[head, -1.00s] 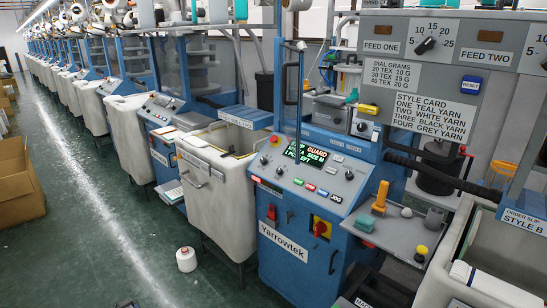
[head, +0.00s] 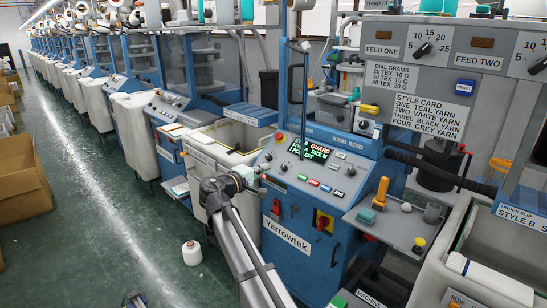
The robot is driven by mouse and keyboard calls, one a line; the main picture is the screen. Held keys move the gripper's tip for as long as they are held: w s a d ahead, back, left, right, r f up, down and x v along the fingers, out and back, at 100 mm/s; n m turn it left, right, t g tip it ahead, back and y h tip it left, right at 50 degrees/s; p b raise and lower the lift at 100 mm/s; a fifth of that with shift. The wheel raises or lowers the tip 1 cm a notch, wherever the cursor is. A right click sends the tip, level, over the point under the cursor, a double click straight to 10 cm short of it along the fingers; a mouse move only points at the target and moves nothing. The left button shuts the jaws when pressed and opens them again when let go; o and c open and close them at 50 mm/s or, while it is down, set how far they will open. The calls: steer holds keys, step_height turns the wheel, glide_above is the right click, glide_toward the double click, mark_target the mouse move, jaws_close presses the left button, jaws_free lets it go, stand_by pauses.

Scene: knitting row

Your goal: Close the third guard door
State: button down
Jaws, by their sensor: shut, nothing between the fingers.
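The nearest machine, labelled Yarrowtek (head: 292,240), has a lit screen (head: 310,150) on which the word GUARD can be read. A narrow blue-framed guard door (head: 283,80) stands upright above the panel, seen nearly edge-on, with a black vertical bar handle (head: 291,84). It appears swung open, with the knitting space to its right uncovered. My gripper (head: 258,180) is shut and empty, in front of the panel's left edge, below the door and apart from its handle. Its fingertips are small and hard to make out. My forearm covers part of the machine's front.
A white bin (head: 205,160) stands left of the machine, partly behind my arm. A yarn cone (head: 192,252) is on the green floor. A side shelf (head: 390,232) with several small items juts out at right.

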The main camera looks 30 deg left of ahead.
steer(key=r, duration=0.1)
steer(key=p, duration=0.3)
glide_toward(299, 151)
steer(key=w+a, duration=0.3)
steer(key=w, duration=0.1)
steer(key=d, duration=0.1)
steer(key=w+d+p, duration=0.1)
steer(key=w+d, duration=0.1)
steer(key=shift+f+n+t+h, duration=0.3)
steer(key=shift+w+d+f, duration=0.15)
steer(key=shift+w+d, duration=0.15)
steer(key=shift+d, duration=0.15)
steer(key=shift+d, duration=0.1)
